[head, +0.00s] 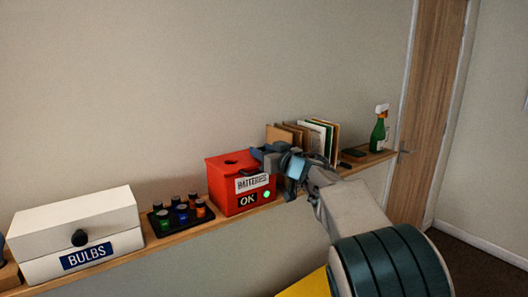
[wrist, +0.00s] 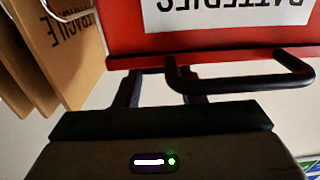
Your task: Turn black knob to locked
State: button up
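The black knob (head: 79,238) is a round knob on the front of the white box labelled BULBS (head: 110,215), at the far left in the head view. No locked mark is readable near it. My gripper (head: 268,155) is far to its right, at the upper right of the red BATTERIES box (head: 222,182). In the wrist view, the dark gripper fingers (wrist: 160,88) stand apart, with a visible gap between them, close to the red box. A black bar handle (wrist: 240,84) crosses in front of the right finger. The fingertips are partly hidden. The knob is outside the wrist view.
Everything stands on a narrow wooden wall shelf (head: 170,238). A black tray of several batteries (head: 181,212) lies between the two boxes. Upright folders (head: 320,138) are behind my gripper, and a green spray bottle (head: 378,132) is at the right end, near a door (head: 425,110).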

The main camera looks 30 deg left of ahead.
jog(key=shift+r+p, duration=0.1)
jog(key=shift+p, duration=0.2)
jog(key=shift+w+r+n+g+p, duration=0.1)
jog(key=shift+r+n+g+p, duration=0.2)
jog(key=shift+p, duration=0.6)
jog(key=g+p, duration=0.1)
jog(key=p, duration=0.1)
jog(key=n+g+y+p, duration=0.1)
jog(key=p, duration=0.1)
jog(key=shift+w+d+n+g, duration=0.1)
jog(key=shift+w+n+g, duration=0.1)
jog(key=shift+n+g, duration=0.1)
jog(key=g+p, duration=0.1)
jog(key=n+g+p, duration=0.1)
jog(key=shift+w+f+n+y+p, duration=0.15)
jog(key=shift+n+y+p, duration=0.15)
jog(key=shift+y+p, duration=0.1)
jog(key=shift+w+f+n+g+p, duration=0.15)
jog(key=shift+n+g, duration=0.35)
jog(key=shift+g, duration=0.4)
jog(key=shift+f+n+g+p, duration=0.15)
jog(key=shift+n+g, duration=0.35)
jog(key=shift+g, duration=0.4)
jog(key=shift+r, duration=0.15)
jog(key=o, duration=1)
